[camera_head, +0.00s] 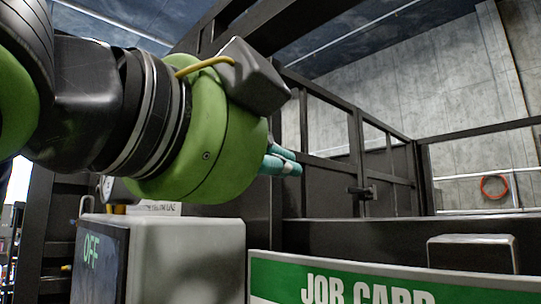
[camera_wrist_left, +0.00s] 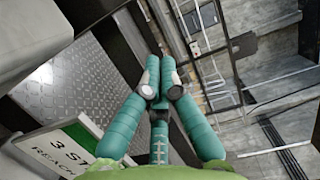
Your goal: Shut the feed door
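A dark metal framed panel (camera_head: 385,165) with open upper bays and a latch-like fitting (camera_head: 362,191) stands to the right of my left gripper in the head view; it may be the feed door, but I cannot tell for sure. My left gripper (camera_head: 284,162) has teal fingers, partly hidden behind my green wrist. In the left wrist view the fingers of my left gripper (camera_wrist_left: 160,65) converge with their tips close together, and nothing shows between them. Whether they touch the dark frame behind is unclear. My right gripper is not in view.
A grey control box (camera_head: 190,260) with an "OFF" display stands below my left arm. A green and white job card sign (camera_head: 340,285) is at the front. A dark horizontal beam (camera_head: 400,235) runs behind it. The wrist view shows a tread-plate surface (camera_wrist_left: 85,85).

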